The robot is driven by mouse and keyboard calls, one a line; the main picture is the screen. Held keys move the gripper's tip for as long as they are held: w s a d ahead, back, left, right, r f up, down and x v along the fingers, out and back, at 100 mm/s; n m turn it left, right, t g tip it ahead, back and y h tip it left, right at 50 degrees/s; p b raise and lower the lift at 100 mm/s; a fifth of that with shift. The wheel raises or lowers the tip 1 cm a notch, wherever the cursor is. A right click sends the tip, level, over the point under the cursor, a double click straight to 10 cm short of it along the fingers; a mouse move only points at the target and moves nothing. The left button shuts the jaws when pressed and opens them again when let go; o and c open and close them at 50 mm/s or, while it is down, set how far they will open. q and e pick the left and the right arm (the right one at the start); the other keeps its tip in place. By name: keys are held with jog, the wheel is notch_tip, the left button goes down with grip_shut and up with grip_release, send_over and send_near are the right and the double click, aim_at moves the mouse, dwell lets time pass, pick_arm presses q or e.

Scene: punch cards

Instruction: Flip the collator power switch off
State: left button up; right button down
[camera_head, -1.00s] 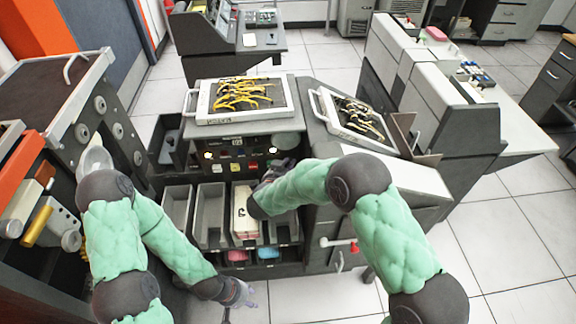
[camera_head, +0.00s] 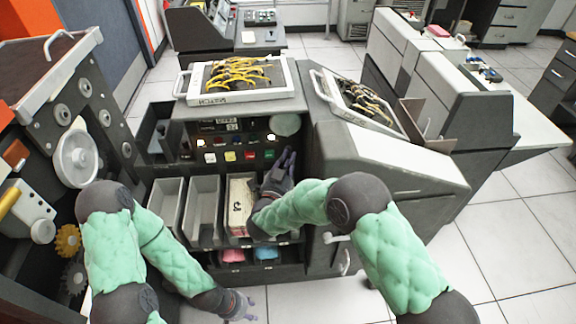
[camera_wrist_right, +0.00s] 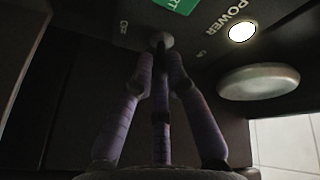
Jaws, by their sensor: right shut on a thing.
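The collator (camera_head: 318,185) stands in the middle of the head view, with a control panel on its front above the card bins. The power switch (camera_wrist_right: 161,40) shows in the right wrist view as a small lever on a round grey base, between the OFF and ON labels. My right gripper (camera_head: 287,155) is at the right end of the panel. In the wrist view its purple fingers (camera_wrist_right: 160,58) are closed together on the switch lever and partly hide it, so I cannot clearly read its tilt. My left gripper (camera_head: 246,306) hangs low over the floor, apart from the collator; its finger opening is unclear.
The lit POWER lamp (camera_wrist_right: 243,31) and a grey round knob (camera_wrist_right: 258,82) sit beside the switch. Below the panel are grey bins, one holding cards (camera_head: 240,205). Trays of yellow wires (camera_head: 240,75) lie on top. A machine with reels (camera_head: 76,158) stands close at left.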

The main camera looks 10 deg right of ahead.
jog(key=shift+f+t+h+b, duration=0.35)
jog(key=shift+f+t+h, duration=0.05)
jog(key=shift+m, duration=0.3)
jog(key=c, duration=1.2)
grip_release()
jog(key=shift+s, duration=0.1)
jog(key=v, duration=1.1)
jog(key=shift+s+f, duration=0.25)
jog(key=shift+s, duration=0.1)
jog(key=shift+a, duration=0.1)
